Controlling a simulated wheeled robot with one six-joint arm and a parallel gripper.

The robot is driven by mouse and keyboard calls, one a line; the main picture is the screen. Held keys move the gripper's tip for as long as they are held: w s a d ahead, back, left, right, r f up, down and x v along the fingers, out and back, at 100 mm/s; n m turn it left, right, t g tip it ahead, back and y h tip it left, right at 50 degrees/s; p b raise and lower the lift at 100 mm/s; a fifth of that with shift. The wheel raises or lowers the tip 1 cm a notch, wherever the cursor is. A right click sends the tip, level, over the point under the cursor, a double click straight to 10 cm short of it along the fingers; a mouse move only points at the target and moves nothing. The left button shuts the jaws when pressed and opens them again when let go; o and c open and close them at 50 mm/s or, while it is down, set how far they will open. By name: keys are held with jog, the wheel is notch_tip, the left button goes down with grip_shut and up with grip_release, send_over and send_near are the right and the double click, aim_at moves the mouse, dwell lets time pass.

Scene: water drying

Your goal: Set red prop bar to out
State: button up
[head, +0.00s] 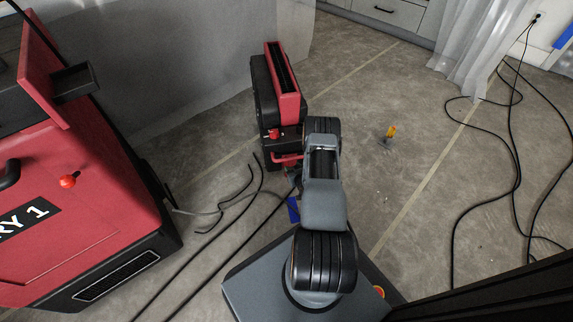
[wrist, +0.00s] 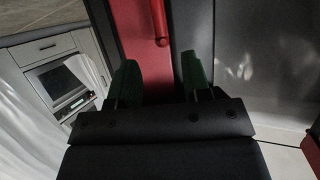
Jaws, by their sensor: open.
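A red and black machine (head: 288,95) stands on the floor ahead of my arm in the head view. A red bar (head: 286,159) sticks out low on its near side, partly behind my arm. I cannot tell for sure that it is the prop bar. In the wrist view a slim red bar (wrist: 160,22) with a rounded end lies against a red panel (wrist: 130,45). My gripper (wrist: 158,72) is open, its two green fingers apart and nothing between them. The bar's end is just beyond the gap, apart from the fingers. In the head view my arm hides the gripper.
A large red machine (head: 75,215) with a red knob stands at the left. Black cables (head: 215,250) lie on the floor beside my arm, and more (head: 517,170) lie at the right.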

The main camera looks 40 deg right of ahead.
jog(key=b+x, duration=0.2)
jog(key=x, duration=0.5)
jog(key=shift+b, duration=0.35)
grip_shut()
